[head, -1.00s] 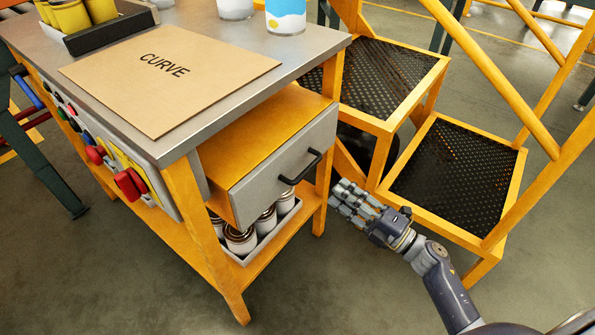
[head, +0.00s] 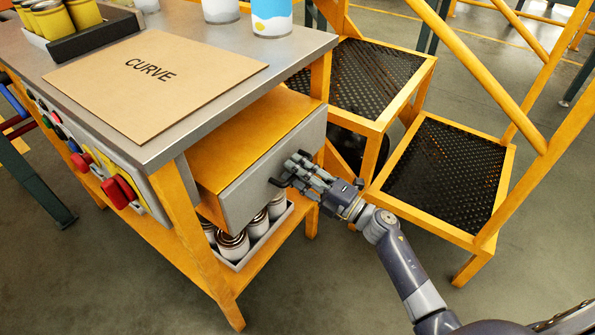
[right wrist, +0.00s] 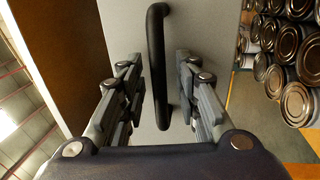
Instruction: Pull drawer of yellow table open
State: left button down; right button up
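The yellow table (head: 197,288) has a grey metal top. Its drawer, with a grey front (head: 250,192) and yellow top panel, stands partly out from under the tabletop. My right gripper (head: 292,172) is at the drawer's black handle (head: 277,183), which its fingers partly hide in the head view. In the right wrist view, the handle (right wrist: 157,65) runs between the two open fingers (right wrist: 160,95), with a visible gap on each side. The drawer front (right wrist: 205,35) is behind it. My left gripper is not in view.
A cardboard sheet marked CURVE (head: 155,75) lies on the tabletop. Cans in a tray (head: 262,243) stand on the shelf below the drawer. Yellow steps with black treads (head: 440,175) stand close to the right of my arm. The floor in front is clear.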

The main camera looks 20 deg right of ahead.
grip_shut()
